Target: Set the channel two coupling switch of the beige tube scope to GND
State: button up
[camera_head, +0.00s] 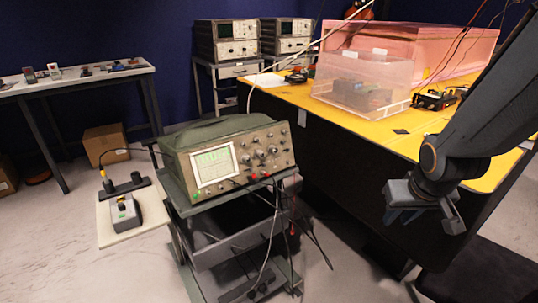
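An oscilloscope (228,155) with an olive-green case and a beige-grey front panel stands on a dark cart at the centre. Its screen (214,164) is lit pale green at the left of the panel. Several knobs and small switches (262,153) fill the right part of the panel. The channel two coupling switch and its setting are too small to make out. My gripper (424,218) hangs at the right, well apart from the scope, in front of the yellow table. Its finger opening cannot be made out, and nothing is seen in it.
The dark cart (222,247) has cables hanging at its right side. A pale side board (112,228) holds a small grey device. The yellow table (385,128) bears a clear box (343,98). Two more scopes (236,39) stand behind. Grey floor is free at left.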

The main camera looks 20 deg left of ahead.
jog(key=w+a+r+n+t+y+p, duration=0.25)
jog(key=w+a, duration=0.35)
jog(key=a, duration=0.3)
jog(key=n+t+y+p, duration=0.1)
jog(key=n+y+p, duration=0.4)
jog(key=y, duration=0.3)
send_near(265, 164)
jog(key=p+x, duration=0.1)
jog(key=x, duration=0.6)
jog(key=shift+a, duration=0.2)
grip_shut()
jog(key=shift+h, duration=0.25)
